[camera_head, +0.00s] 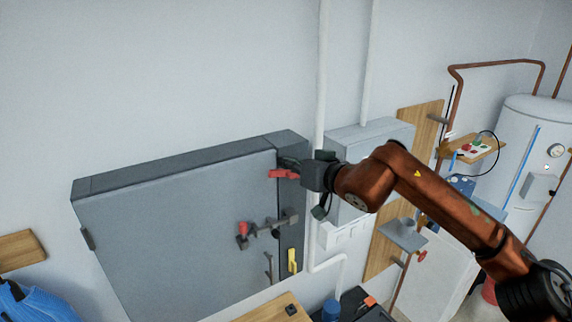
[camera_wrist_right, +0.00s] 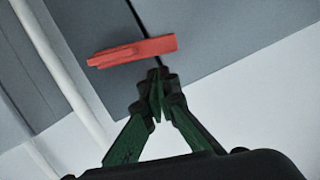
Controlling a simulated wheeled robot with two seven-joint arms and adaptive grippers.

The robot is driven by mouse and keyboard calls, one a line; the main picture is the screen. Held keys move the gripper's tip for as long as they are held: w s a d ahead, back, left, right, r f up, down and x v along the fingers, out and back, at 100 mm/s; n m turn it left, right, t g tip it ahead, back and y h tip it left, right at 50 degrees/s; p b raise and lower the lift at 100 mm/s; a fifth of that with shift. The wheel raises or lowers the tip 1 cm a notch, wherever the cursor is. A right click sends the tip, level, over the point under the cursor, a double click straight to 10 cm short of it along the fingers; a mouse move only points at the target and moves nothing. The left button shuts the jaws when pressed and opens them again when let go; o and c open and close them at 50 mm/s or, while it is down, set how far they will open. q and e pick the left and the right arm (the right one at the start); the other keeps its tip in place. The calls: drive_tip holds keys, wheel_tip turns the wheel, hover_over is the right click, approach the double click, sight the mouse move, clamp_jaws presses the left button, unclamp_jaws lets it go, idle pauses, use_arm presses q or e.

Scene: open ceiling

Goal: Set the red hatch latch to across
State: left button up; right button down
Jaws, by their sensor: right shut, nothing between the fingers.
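The red hatch latch (camera_head: 283,174) sits near the upper right corner of the large grey cabinet door (camera_head: 180,230). It lies roughly level and spans the seam between the door and the side frame. In the right wrist view the red latch (camera_wrist_right: 132,50) crosses the dark seam. My right gripper (camera_head: 300,164) is at the latch's right end in the head view. In the wrist view its green fingers (camera_wrist_right: 157,88) are shut and empty, just below the latch in the picture; whether they touch it is unclear. My left gripper is out of view.
A grey bar with a red knob (camera_head: 243,229) and a yellow handle (camera_head: 292,260) are lower on the cabinet. White pipes (camera_head: 321,80) and a pale box (camera_head: 365,140) stand right of it. The wall above is clear.

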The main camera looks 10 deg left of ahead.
sight(281, 148)
drive_tip(key=r, duration=0.1)
drive_tip(key=r+p, duration=0.2)
drive_tip(key=shift+w+d+r, duration=0.15)
drive_tip(key=shift+d, duration=0.1)
drive_tip(key=b+v, duration=0.3)
drive_tip(key=v, duration=0.7)
drive_tip(key=shift+f, duration=0.35)
